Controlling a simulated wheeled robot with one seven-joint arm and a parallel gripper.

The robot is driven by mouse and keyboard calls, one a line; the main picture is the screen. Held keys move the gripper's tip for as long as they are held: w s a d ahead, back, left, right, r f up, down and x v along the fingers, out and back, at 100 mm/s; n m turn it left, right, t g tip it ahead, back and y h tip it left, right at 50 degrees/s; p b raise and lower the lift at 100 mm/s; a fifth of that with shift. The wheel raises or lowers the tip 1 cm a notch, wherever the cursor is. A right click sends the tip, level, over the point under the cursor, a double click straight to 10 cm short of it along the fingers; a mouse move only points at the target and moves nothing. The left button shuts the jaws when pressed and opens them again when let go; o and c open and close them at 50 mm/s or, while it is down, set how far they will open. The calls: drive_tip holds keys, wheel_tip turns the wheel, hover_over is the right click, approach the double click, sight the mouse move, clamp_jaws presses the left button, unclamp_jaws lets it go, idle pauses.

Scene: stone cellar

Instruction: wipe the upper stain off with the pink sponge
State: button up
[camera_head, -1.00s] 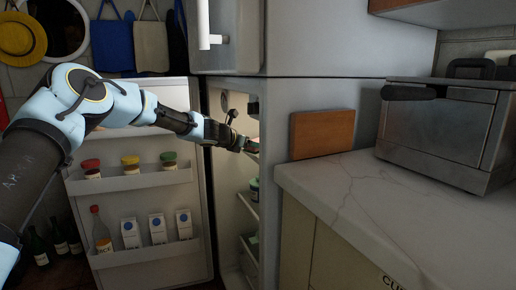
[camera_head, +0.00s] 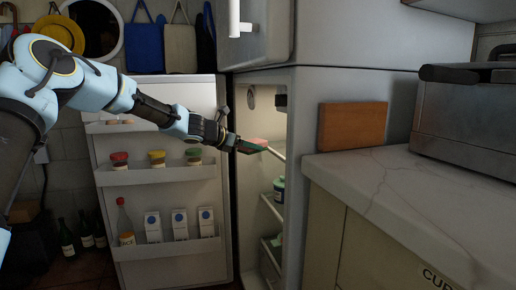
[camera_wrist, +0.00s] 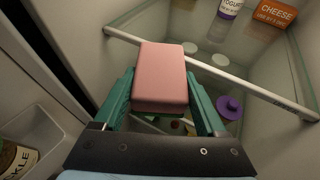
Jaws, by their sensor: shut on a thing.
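The pink sponge (camera_wrist: 161,78) is held between the green fingers of my gripper (camera_wrist: 160,105) in the wrist view. In the head view my gripper (camera_head: 250,146) reaches past the open fridge door to the fridge opening, with the sponge (camera_head: 258,142) at its tip. In the wrist view the sponge is in front of a glass shelf (camera_wrist: 215,45) with a white front rail; I cannot tell whether it touches the rail. Two pale round spots, one upper (camera_wrist: 190,48) and one lower (camera_wrist: 221,60), show on the shelf glass and may be the stains.
A yogurt tub (camera_wrist: 230,8) and an orange cheese box (camera_wrist: 275,14) stand on the shelf. A purple lidded thing (camera_wrist: 231,107) is lower down. The open fridge door (camera_head: 165,190) holds jars and cartons at left. A marble counter (camera_head: 400,185) is at right.

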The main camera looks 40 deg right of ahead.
drive_tip(key=w+a, duration=0.4)
drive_tip(key=a, duration=0.6)
drive_tip(key=shift+b, duration=0.3)
